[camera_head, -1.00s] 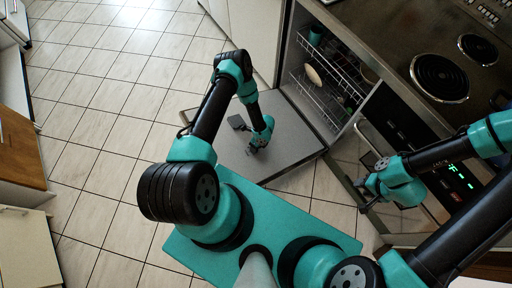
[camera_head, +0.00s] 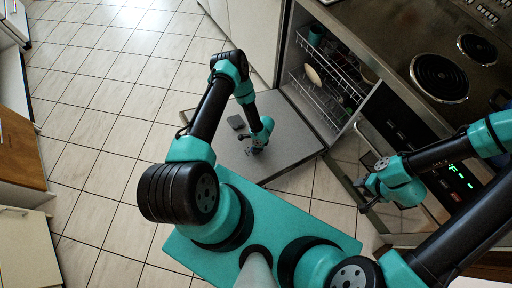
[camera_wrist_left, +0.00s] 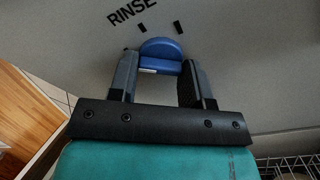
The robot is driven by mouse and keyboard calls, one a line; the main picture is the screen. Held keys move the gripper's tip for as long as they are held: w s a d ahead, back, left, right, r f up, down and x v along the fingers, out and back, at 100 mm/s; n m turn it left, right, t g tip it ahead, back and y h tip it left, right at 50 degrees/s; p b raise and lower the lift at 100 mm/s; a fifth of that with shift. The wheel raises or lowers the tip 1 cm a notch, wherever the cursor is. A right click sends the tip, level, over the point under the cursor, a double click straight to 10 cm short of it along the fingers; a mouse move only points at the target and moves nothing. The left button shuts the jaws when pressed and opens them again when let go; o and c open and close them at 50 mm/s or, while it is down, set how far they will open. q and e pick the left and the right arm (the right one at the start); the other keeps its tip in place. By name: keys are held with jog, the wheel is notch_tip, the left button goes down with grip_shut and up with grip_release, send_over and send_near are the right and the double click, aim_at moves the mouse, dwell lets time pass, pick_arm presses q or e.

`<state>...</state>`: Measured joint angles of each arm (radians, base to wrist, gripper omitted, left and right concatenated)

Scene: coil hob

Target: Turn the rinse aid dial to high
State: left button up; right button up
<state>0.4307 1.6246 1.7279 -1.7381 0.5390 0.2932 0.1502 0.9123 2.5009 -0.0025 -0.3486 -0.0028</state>
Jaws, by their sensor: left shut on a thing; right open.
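The rinse aid dial is a blue round knob with a raised grip bar (camera_wrist_left: 160,48), seen in the left wrist view on the grey inner face of the dishwasher door (camera_head: 290,108). Printed "RINSE" lettering (camera_wrist_left: 132,12) and two dark marks show beside it; the rest of the label is out of frame. My left gripper (camera_wrist_left: 160,78) has its fingers on either side of the dial's grip bar and is shut on it. In the head view my left gripper (camera_head: 254,149) is low over the open door, and the dial is hidden. My right gripper (camera_head: 364,196) is open and empty beside the oven front.
The dishwasher's wire racks (camera_head: 318,98) hold a few dishes. A coil hob (camera_head: 440,78) and the oven display (camera_head: 462,175) are at right. Tiled floor at left is clear.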

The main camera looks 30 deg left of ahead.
pick_arm(q)
jog(key=o, duration=0.9)
jog(key=shift+r, duration=0.15)
jog(key=v, duration=1.7)
jog(key=shift+w, duration=0.1)
jog(key=shift+r, duration=0.1)
jog(key=s+r+n+t+h, duration=0.1)
jog(key=s+r+n, duration=0.3)
jog(key=r+n, duration=0.1)
jog(key=s+d+r+n+t+h, duration=0.1)
jog(key=s+r+n+h, duration=0.1)
jog(key=s+r+n, duration=0.2)
jog(key=s+r+n+t+h, duration=0.2)
jog(key=s+r+n, duration=0.2)
jog(key=r, duration=0.4)
jog(key=shift+d+r+n, duration=0.2)
jog(key=shift+r+n, duration=0.2)
jog(key=shift+n, duration=0.4)
